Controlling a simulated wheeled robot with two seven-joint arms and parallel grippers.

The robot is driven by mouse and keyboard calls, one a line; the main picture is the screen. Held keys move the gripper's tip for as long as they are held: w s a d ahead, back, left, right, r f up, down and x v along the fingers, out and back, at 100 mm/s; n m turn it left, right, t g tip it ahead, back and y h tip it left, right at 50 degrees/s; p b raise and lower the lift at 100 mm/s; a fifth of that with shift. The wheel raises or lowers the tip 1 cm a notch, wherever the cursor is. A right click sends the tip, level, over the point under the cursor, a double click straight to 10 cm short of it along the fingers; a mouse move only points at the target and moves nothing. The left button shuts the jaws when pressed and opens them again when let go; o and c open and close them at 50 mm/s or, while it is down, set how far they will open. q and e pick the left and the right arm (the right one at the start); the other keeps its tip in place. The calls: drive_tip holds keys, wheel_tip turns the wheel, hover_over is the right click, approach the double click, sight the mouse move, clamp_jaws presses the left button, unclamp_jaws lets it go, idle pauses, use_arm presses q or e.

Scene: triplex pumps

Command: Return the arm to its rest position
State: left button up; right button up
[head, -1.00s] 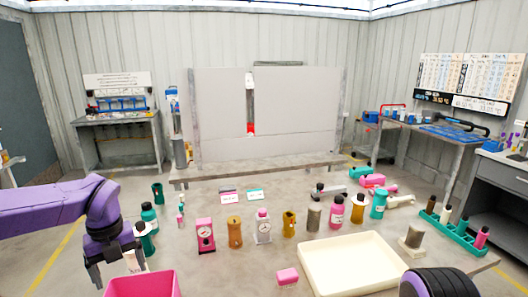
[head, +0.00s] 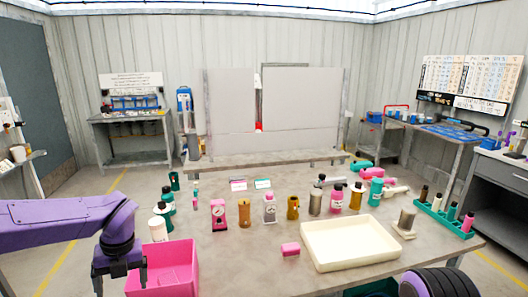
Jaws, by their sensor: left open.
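My left arm (head: 60,222) is purple and comes in from the left, bent downward at the wrist. Its dark left gripper (head: 118,284) points down, open, with nothing seen between its fingers. It shows just left of the pink bin (head: 168,262), overlapping its left edge in the picture. A pale bottle with a dark cap (head: 158,229) stands on the table behind the bin, apart from the fingers. My right gripper is not in view.
The grey table (head: 235,265) carries a pink gauge pump (head: 218,214), several bottles and cylinders, a pink block (head: 290,249), a cream tray (head: 350,243) and a green rack (head: 445,218).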

use_arm(q)
drive_tip(key=s+a+f+m+t+y+b, duration=0.1)
drive_tip(key=s+a+f+m+y+b, duration=0.15)
drive_tip(key=f+m, duration=0.5)
drive_tip(key=s+a+f+m+t+y+b, duration=0.1)
drive_tip(key=s+f+m+y, duration=0.25)
drive_tip(key=f, duration=0.65)
drive_tip(key=s+a+f+m+t+y+b, duration=0.1)
drive_tip(key=s+f+m+y+b, duration=0.1)
drive_tip(key=s+f+m, duration=0.4)
drive_tip(key=s+d+f+m+t+h+b, duration=0.1)
drive_tip(key=s+d+f+m+h+b, duration=0.2)
drive_tip(key=s+f+m, duration=1.3)
drive_tip(key=d+m+h, duration=0.1)
drive_tip(key=d+h, duration=0.2)
drive_tip(key=d, duration=0.1)
drive_tip(key=shift+d+b, duration=0.15)
drive_tip(key=shift+b, duration=0.15)
